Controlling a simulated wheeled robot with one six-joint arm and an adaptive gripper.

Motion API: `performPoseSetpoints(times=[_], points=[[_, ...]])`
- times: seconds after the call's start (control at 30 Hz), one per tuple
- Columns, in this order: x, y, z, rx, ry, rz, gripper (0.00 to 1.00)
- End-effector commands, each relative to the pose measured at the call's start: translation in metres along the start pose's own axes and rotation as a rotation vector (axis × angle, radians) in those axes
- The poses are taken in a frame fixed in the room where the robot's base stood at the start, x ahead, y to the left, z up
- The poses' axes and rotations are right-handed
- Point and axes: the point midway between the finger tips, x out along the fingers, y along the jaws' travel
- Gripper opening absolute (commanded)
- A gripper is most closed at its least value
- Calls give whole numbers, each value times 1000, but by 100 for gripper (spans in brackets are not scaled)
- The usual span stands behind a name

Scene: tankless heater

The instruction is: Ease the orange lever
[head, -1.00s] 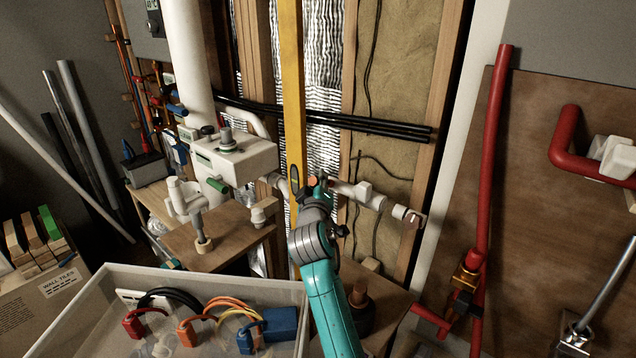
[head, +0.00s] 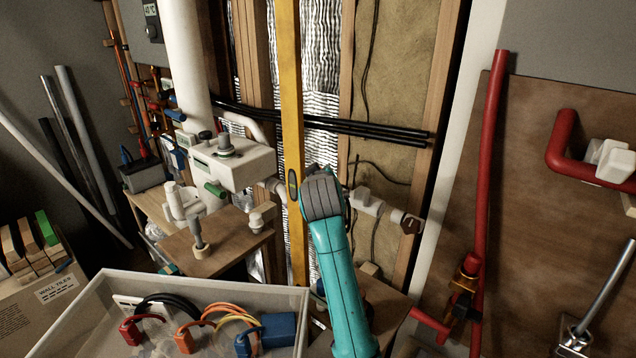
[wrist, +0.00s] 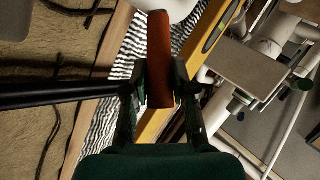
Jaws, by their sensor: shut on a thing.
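The orange lever (wrist: 159,45) shows in the wrist view as a flat orange-brown bar, running down from a white rounded body (wrist: 165,6) at the top edge. My gripper (wrist: 160,78) has one dark finger on each side of the lever's lower end and is shut on it. In the head view my arm's grey wrist joint covers the gripper and the lever, in front of the wall beside the yellow level. How far the lever is turned is hard to tell.
A yellow level (head: 291,130) stands upright close beside my wrist. A white pipe with a valve (head: 372,205) runs to the right. Black pipes (head: 340,122) cross the studs behind. A grey tray (head: 85,318) with coloured cable plugs stands front left; red pipes (head: 488,170) are at right.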

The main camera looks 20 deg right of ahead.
Motion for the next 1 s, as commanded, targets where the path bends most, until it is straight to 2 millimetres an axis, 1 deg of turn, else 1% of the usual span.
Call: performPoseSetpoints(times=[0.03, 0.1, 0.43, 0.7, 1.0], points=[[2, 6, -4, 30, -23, -24, 0], [4, 11, -5, 69, -60, -62, 0], [18, 30, -9, 245, -225, -232, 0], [27, 38, -8, 346, -320, -331, 0], [32, 42, -7, 398, -369, -383, 0]])
